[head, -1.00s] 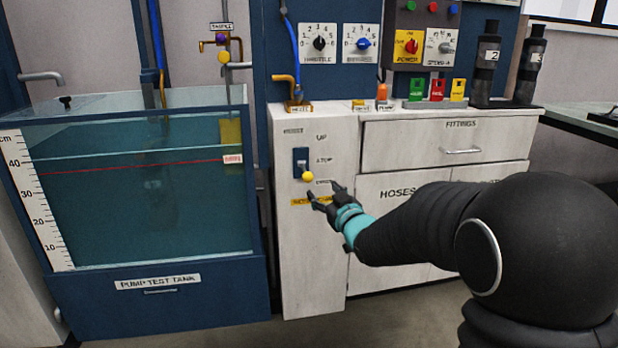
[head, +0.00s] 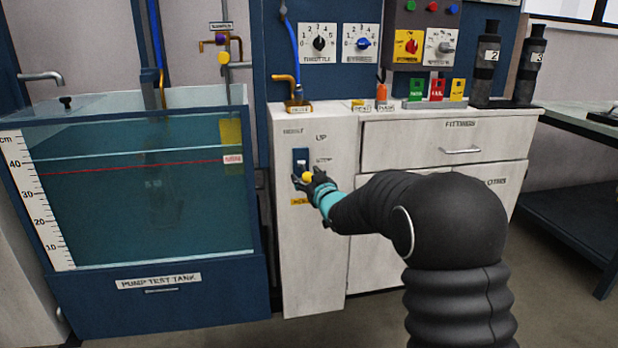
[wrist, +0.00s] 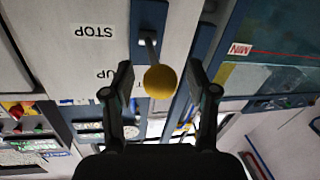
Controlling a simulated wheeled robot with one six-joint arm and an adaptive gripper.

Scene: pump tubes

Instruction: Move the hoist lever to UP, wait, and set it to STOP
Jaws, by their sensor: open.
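The hoist lever has a yellow ball knob (head: 307,176) on a short pale stem, in a blue plate (head: 300,156) on the white cabinet front. UP and STOP labels stand to its right. The knob shows a little below the STOP label's height, but its exact setting cannot be told. My gripper (head: 305,179) is at the knob, partly covering the lever's lower area. In the wrist view, turned upside down, the knob (wrist: 160,82) sits between the two open fingers (wrist: 160,70), with gaps on both sides.
A glass pump test tank (head: 150,262) with a red level line stands to the left. Fittings drawers (head: 420,150) are to the right. Colored switches (head: 437,89), dark bottles (head: 487,60) and hose ends sit above on the counter.

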